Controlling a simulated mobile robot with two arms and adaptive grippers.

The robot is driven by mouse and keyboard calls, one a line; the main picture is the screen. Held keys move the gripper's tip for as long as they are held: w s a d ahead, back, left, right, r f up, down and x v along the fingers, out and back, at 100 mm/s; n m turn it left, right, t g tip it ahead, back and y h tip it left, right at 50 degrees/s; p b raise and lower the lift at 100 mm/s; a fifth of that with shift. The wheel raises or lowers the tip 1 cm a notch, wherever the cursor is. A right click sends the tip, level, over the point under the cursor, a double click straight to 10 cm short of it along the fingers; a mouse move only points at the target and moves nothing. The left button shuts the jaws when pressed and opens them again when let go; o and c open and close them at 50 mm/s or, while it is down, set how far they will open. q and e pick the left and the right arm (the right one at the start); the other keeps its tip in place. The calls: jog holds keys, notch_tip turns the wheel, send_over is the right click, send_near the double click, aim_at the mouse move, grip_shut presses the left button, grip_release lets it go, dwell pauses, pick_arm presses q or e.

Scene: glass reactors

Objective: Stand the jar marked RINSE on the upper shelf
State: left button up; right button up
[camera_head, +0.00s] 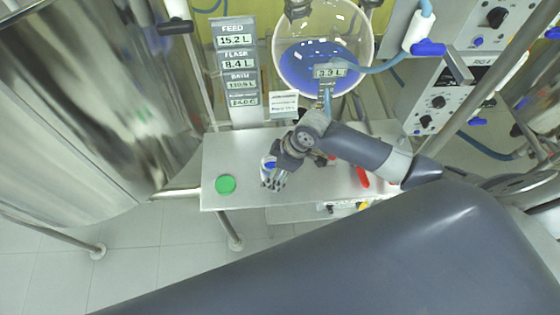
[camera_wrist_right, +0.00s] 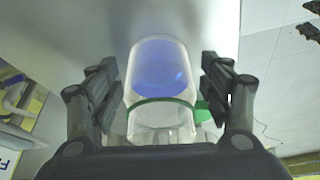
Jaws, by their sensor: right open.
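A clear glass jar (camera_wrist_right: 165,75) with blue contents and a green band stands between the fingers of my right gripper (camera_wrist_right: 160,66) in the right wrist view. The fingers are open, with a gap on both sides of the jar. In the head view my right gripper (camera_head: 276,170) is low over the steel shelf (camera_head: 240,150), and the jar's blue (camera_head: 269,163) shows partly behind it. No RINSE marking can be read on the jar. A green disc (camera_head: 225,184) lies on the shelf to the left. My left gripper is not in view.
A lower shelf (camera_head: 290,214) shows below the steel one. Red-handled items (camera_head: 362,177) lie right of the gripper. A display post (camera_head: 235,75) and a round glass vessel with blue liquid (camera_head: 318,60) stand behind. A large steel tank (camera_head: 90,90) is at left.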

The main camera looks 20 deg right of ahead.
jog(key=b+v, duration=0.1)
jog(key=v, duration=1)
jog(key=shift+r, duration=0.4)
jog(key=shift+s+d+f, duration=0.1)
jog(key=shift+s, duration=0.05)
